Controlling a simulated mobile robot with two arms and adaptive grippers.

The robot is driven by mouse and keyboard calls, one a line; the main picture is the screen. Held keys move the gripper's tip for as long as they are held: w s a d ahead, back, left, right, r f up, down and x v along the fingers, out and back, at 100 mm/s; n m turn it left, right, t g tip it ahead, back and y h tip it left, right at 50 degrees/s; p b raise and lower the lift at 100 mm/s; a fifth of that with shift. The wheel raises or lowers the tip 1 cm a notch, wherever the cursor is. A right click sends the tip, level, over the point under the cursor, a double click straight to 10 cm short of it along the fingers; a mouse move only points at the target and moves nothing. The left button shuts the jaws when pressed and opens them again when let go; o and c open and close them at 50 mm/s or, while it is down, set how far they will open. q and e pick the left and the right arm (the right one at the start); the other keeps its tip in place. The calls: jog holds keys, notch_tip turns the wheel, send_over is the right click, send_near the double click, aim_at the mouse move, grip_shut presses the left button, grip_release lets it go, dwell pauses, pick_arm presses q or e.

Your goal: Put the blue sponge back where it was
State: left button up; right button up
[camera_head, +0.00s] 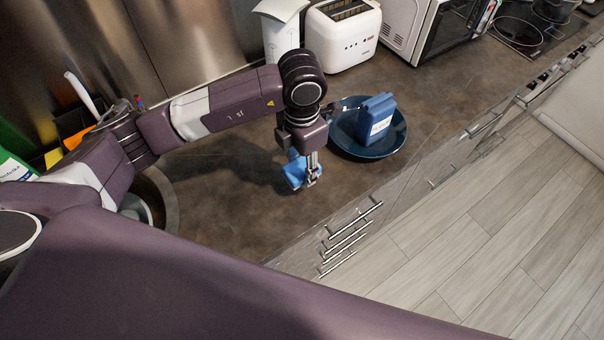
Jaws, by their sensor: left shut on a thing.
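A blue sponge (297,173) is in the jaws of my left gripper (313,178), which is shut on it. The gripper points down over the brown counter, left of the dark blue plate (394,142). The gripper partly hides the sponge. I cannot tell whether the sponge touches the counter. My right gripper is not in view.
A blue carton with a white label (379,118) stands on the plate. A white toaster (343,38) and a microwave (420,28) stand at the back. A sink (150,195) is partly hidden by my arm. The counter (235,205) has bare room near its front edge.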

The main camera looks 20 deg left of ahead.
aim_at(302, 179)
pick_arm(q)
notch_tip(302, 179, down, 5)
jog(key=shift+r+p, duration=0.1)
jog(key=shift+p, duration=0.45)
jog(key=shift+f, duration=0.3)
jog(key=shift+f, duration=0.1)
jog(key=shift+f, duration=0.15)
jog(key=o, duration=1)
